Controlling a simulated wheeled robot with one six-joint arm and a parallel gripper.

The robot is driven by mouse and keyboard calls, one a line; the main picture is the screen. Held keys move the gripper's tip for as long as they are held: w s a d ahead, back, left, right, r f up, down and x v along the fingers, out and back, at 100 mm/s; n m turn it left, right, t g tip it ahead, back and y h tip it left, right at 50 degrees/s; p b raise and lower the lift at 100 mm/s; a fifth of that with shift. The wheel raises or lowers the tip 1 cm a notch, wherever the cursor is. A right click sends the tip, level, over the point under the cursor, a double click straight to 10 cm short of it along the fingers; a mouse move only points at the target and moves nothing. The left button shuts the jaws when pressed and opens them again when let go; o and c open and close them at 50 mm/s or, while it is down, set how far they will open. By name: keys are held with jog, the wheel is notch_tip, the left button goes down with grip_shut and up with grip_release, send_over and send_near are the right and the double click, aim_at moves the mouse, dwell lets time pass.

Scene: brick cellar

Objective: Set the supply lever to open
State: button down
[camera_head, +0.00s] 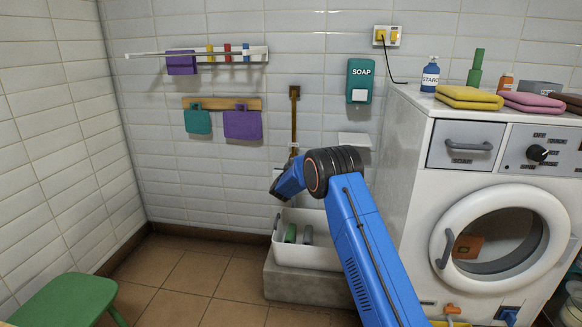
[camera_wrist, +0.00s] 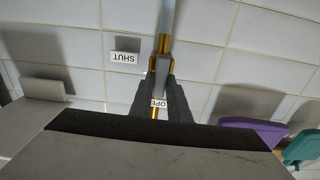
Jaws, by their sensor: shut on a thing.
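The supply lever (camera_wrist: 163,70) is a grey bar on a brass pipe fitting (camera_wrist: 164,44) on the tiled wall, seen upside down in the wrist view. It lies roughly in line with the pipe. My gripper (camera_wrist: 160,84) has its dark fingers on both sides of the lever's end and is shut on it. A SHUT label (camera_wrist: 124,58) is beside the lever. An OPEN label (camera_wrist: 158,103) is partly hidden between my fingers. In the head view the brown upright pipe (camera_head: 294,120) runs down the wall behind my arm, which hides the lever there.
A white basin (camera_head: 322,257) on a grey block stands below my gripper. The washing machine (camera_head: 412,150) is close at the right. A soap dispenser (camera_head: 359,81) and a towel rail (camera_head: 222,104) are on the wall. A green stool (camera_head: 65,300) stands front left.

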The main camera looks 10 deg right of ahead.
jog(key=c, duration=1.7)
grip_release()
jog(key=v, duration=1.7)
jog(key=shift+s, duration=0.2)
jog(key=shift+r, duration=0.15)
